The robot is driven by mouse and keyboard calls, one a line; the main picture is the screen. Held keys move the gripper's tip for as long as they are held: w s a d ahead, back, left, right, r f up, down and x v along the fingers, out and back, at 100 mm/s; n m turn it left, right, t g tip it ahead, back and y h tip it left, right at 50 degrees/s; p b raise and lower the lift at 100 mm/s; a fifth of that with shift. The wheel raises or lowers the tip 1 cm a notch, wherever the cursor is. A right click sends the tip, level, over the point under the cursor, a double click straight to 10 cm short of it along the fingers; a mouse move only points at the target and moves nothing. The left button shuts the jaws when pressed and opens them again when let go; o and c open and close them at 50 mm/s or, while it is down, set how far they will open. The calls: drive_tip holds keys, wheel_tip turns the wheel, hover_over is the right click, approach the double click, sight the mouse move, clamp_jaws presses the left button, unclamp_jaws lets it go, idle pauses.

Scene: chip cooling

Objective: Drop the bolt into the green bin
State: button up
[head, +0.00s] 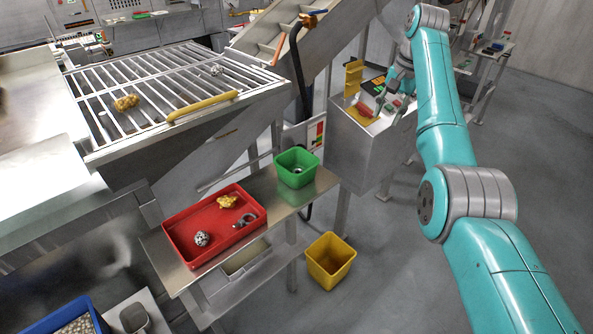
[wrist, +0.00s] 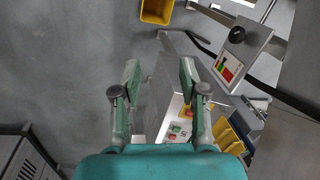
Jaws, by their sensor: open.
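The green bin (head: 296,156) stands on the steel shelf in the head view, right of the red tray. A small grey-and-white thing (head: 297,170) shows inside it; it is too small to tell whether it is the bolt. I cannot make out a bolt for certain anywhere else. My gripper (head: 380,88) is over the steel box at the right, well apart from the green bin. In the wrist view my gripper (wrist: 159,75) is open, its two fingers wide apart with nothing held between them.
The red tray (head: 176,224) holds a gold lump, a grey hooked piece and a silvery lump. A yellow bin (head: 330,261) stands on the floor. The steel box (head: 362,150) below my gripper has yellow and red parts. A slatted grate (head: 150,85) lies at the left.

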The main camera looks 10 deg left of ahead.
drive_tip(key=shift+m, duration=0.7)
drive_tip(key=shift+w+d+r, duration=0.1)
drive_tip(key=shift+d+r, duration=0.1)
drive_tip(key=shift+d, duration=0.7)
drive_tip(key=shift+w+d+r, duration=0.1)
drive_tip(key=shift+d+r, duration=0.15)
drive_tip(key=shift+d, duration=0.7)
drive_tip(key=shift+w+d+r, duration=0.1)
drive_tip(key=shift+d+r, duration=0.1)
drive_tip(key=shift+d, duration=0.7)
drive_tip(key=shift+f, duration=0.1)
